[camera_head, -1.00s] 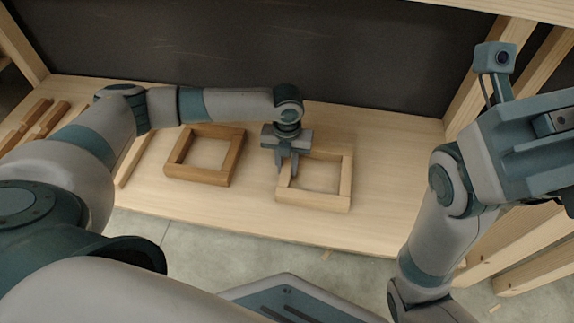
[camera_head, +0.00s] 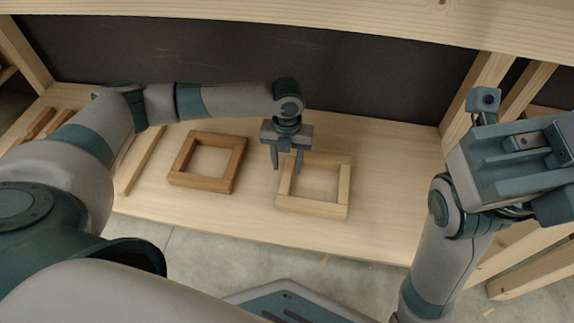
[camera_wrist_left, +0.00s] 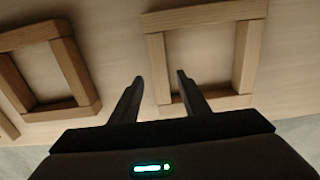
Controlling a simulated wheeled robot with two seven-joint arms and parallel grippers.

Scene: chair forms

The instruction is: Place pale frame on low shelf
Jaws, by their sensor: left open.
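The pale frame (camera_head: 312,208), a square of light wood, lies flat on the low shelf (camera_head: 385,190). It also shows in the left wrist view (camera_wrist_left: 205,15). My left gripper (camera_head: 287,169) is open at the frame's left rail. In the left wrist view my left fingers (camera_wrist_left: 160,76) appear on either side of that rail, with gaps. I cannot tell how far the fingertips are above the shelf. My right gripper (camera_head: 525,155) is raised at the right, away from the frame; its jaws do not show clearly.
A darker brown frame (camera_head: 203,185) lies left of the pale one, with a gap between them. A pale strip (camera_head: 140,162) and brown sticks (camera_head: 42,122) lie further left. A dark back panel (camera_head: 370,85) and a top beam (camera_head: 300,20) bound the shelf. Its right part is clear.

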